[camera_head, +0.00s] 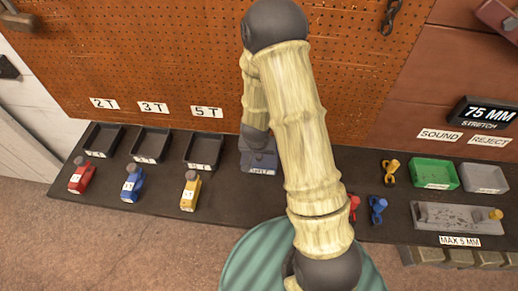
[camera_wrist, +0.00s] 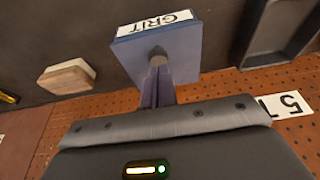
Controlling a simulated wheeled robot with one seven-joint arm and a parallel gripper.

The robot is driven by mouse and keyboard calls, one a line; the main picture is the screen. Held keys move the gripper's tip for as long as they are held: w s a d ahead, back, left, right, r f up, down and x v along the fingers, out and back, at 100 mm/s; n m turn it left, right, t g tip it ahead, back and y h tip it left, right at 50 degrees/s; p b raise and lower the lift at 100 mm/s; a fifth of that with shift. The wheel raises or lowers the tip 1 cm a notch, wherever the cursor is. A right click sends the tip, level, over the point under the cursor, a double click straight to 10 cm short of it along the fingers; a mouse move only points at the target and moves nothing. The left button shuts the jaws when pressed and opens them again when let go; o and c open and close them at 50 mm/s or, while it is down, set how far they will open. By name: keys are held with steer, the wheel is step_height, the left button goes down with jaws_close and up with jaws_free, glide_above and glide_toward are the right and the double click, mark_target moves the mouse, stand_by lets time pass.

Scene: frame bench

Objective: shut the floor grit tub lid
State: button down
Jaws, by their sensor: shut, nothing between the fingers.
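A blue-grey box stands on the bench right of the 5 T tray, partly behind my arm in the head view (camera_head: 259,160). Its front label is too small there to read surely. In the wrist view the blue box (camera_wrist: 185,62) shows a white label ending in GRIT. My gripper (camera_wrist: 157,62) is shut and empty, its fingertips over a flat blue face of this box by a dark round spot. I cannot tell whether they touch. My arm hides the gripper in the head view. No tub on the floor can be made out with certainty.
Black trays (camera_head: 151,146) line the bench's left half, with coloured tagged pieces (camera_head: 132,184) in front. A green tray (camera_head: 434,173) and a grey fixture (camera_head: 458,216) stand right. A tan block (camera_wrist: 66,78) lies near the box. The pegboard (camera_head: 165,60) rises behind.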

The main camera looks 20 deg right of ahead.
step_height(320, 180, up, 4)
steer(key=shift+f+p, duration=0.25)
steer(key=shift+p, duration=0.8)
steer(key=s+p+v, duration=0.1)
steer(key=v, duration=0.8)
steer(key=shift+a, duration=0.15)
steer(key=s+d+r+n+y, duration=0.1)
steer(key=s+r+n, duration=0.3)
steer(key=s+r, duration=0.5)
step_height(320, 180, up, 3)
steer(key=shift+s+d+f+g, duration=0.15)
steer(key=shift+s+d+g, duration=0.1)
steer(key=shift+d+g, duration=0.25)
